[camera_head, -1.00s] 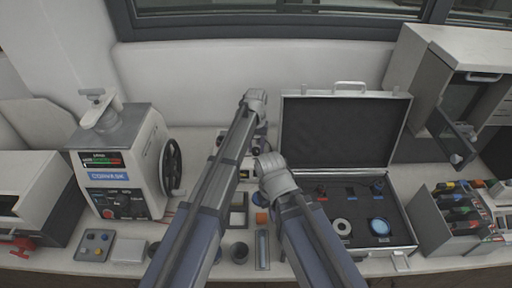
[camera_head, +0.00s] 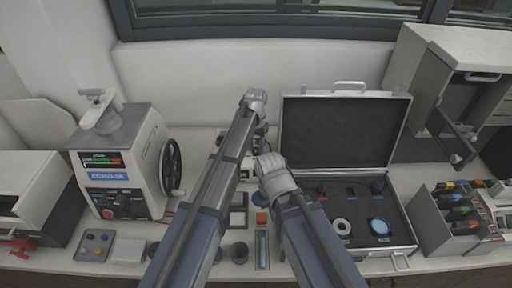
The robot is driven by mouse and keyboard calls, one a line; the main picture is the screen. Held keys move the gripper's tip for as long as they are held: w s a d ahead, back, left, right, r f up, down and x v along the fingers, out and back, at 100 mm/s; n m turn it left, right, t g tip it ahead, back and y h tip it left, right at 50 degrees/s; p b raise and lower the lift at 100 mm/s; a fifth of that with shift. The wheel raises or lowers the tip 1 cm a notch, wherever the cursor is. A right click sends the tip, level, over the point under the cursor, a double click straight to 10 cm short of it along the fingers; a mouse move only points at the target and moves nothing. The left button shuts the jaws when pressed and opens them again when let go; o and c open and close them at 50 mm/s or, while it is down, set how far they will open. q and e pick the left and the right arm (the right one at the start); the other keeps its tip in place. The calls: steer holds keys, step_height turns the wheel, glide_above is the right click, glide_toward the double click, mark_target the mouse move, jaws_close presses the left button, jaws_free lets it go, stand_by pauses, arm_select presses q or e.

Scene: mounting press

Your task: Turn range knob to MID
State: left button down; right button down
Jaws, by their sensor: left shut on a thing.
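My left arm reaches up from the bottom and bends over at its far end. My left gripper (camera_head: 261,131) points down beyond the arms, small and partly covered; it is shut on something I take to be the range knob. The knob itself and its pointer cannot be made out. A small device (camera_head: 246,174) shows only in part in the gap between my two arms, near that gripper. My right arm ends in a bent grey wrist in the middle; its gripper fingers are hidden behind it.
The mounting press (camera_head: 118,165) with a handwheel (camera_head: 171,168) stands at the left. An open case (camera_head: 345,130) with foam and parts lies right of my arms. A grey bin of bottles (camera_head: 458,207) is farther right.

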mark_target(256, 150)
arm_select(q)
steer(key=shift+c, duration=2.2)
jaws_free()
step_height(256, 150, up, 8)
steer(key=p, duration=0.8)
steer(key=shift+f, duration=0.1)
steer(key=shift+s, duration=0.1)
steer(key=s+a+f+b, duration=0.2)
steer(key=s, duration=0.7)
steer(key=s+a+f+n+b, duration=0.1)
steer(key=s+a+f+b, duration=0.1)
steer(key=s, duration=0.8)
steer(key=s+a+f+y+b, duration=0.1)
steer(key=s+a+f+b, duration=0.1)
steer(key=s, duration=0.7)
steer(key=shift+s+a+f+b, duration=0.3)
steer(key=shift+s+f+b, duration=0.05)
steer(key=shift+b, duration=0.15)
